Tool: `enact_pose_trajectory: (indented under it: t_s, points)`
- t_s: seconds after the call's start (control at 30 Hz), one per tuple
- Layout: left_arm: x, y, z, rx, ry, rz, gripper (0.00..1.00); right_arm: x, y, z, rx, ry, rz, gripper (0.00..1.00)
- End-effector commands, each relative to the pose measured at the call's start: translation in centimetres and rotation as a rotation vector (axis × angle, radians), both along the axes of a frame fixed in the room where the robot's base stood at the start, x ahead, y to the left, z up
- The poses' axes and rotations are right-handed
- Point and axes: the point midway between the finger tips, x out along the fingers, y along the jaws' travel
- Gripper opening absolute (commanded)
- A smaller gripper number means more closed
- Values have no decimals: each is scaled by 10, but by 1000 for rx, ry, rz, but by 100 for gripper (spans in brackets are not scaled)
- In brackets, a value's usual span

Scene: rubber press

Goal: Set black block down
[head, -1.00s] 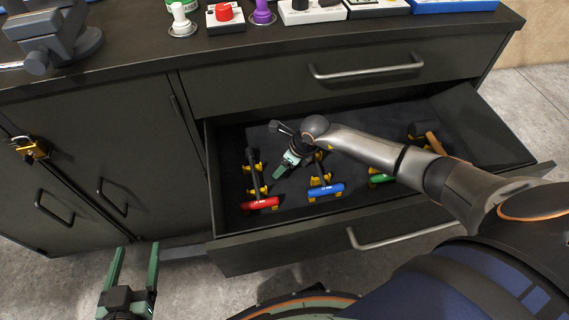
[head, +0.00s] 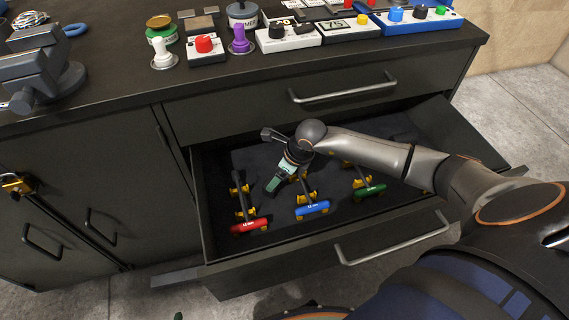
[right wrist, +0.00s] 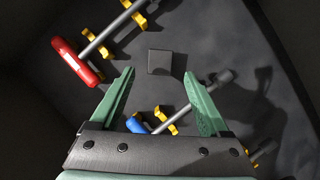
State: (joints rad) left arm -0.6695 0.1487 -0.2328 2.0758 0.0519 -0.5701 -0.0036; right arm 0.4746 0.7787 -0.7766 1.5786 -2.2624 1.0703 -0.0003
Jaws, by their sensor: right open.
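The black block (right wrist: 160,62) is a small dark square lying on the drawer floor in the right wrist view. It lies just beyond and between the fingertips of my right gripper (right wrist: 158,75), with gaps on both sides. My right gripper is open and empty. In the head view my right gripper (head: 274,184) points down into the open drawer (head: 330,249); I cannot make out the block there. Of my left gripper only a tiny green tip seems to show at the bottom edge of the head view.
A red-handled tool (head: 249,226), a blue-handled tool (head: 312,208) and a green-handled tool (head: 370,191) rest on yellow holders in the drawer. The red one (right wrist: 76,61) is close on the left in the right wrist view. Drawer walls surround my right gripper. Devices and a vise (head: 42,62) stand on the worktop.

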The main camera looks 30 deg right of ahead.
Motion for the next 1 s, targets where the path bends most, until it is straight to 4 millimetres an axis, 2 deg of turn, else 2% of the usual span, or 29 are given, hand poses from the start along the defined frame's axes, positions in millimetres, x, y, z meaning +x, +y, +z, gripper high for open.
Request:
enact_pose_trajectory:
  t_s: [0.03,0.1,0.3,0.9,1.0]
  points:
    - [2,0,7,-1,-7,0,74,-4,-4,14,-3,-2,0,79]
    - [3,-1,9,-2,-8,-1,74,-8,-6,24,-2,-1,0,79]
    - [4,-2,12,-2,-11,-1,74,-15,-9,41,-1,0,0,79]
    - [4,-2,12,-3,-13,-2,74,-15,-9,43,0,0,-1,79]
    - [4,-2,18,-4,-14,-2,74,-15,-9,49,0,0,-1,79]
